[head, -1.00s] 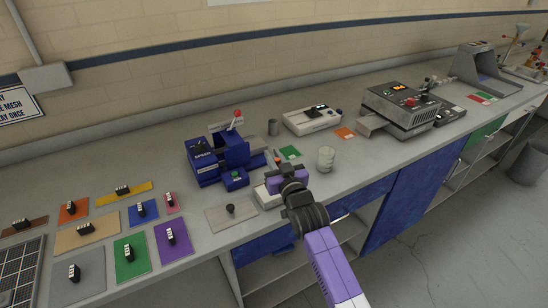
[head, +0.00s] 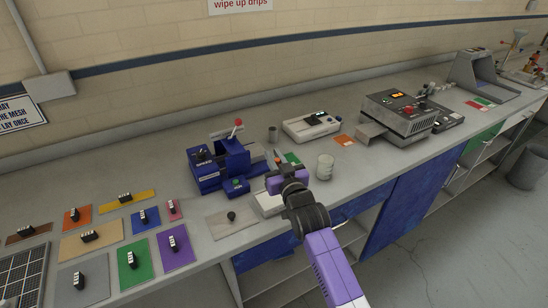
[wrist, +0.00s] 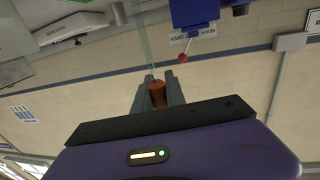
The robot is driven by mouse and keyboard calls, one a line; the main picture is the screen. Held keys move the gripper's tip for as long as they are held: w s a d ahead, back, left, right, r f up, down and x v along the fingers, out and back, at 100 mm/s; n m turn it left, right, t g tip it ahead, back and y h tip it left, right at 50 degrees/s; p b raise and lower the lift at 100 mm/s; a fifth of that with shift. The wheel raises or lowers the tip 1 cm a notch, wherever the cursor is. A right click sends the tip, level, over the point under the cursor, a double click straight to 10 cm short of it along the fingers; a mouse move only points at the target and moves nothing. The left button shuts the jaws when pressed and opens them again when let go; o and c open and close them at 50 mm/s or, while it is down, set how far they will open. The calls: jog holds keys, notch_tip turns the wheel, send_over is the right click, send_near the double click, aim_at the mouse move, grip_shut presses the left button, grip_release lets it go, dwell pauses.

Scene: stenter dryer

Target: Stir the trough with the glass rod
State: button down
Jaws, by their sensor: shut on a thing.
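My gripper (wrist: 157,84) is shut on the orange-brown grip (wrist: 157,96) of the glass rod. The rod's clear shaft (wrist: 145,45) shows faintly, running up the wrist view. In the head view my gripper (head: 278,176) is over the bench front, just right of the blue machine (head: 222,165) with a red-knobbed lever. The machine also shows at the top of the wrist view (wrist: 195,14). I cannot clearly make out the trough or the rod's tip.
A glass beaker (head: 325,168) stands close to the right of my gripper. A white box (head: 268,203) is just below it. A grey cup (head: 273,134) and a white instrument (head: 311,127) stand behind. Coloured cards (head: 130,258) cover the left bench.

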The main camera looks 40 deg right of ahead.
notch_tip(320, 180, up, 5)
jog(key=p, duration=0.3)
dwell(0.4)
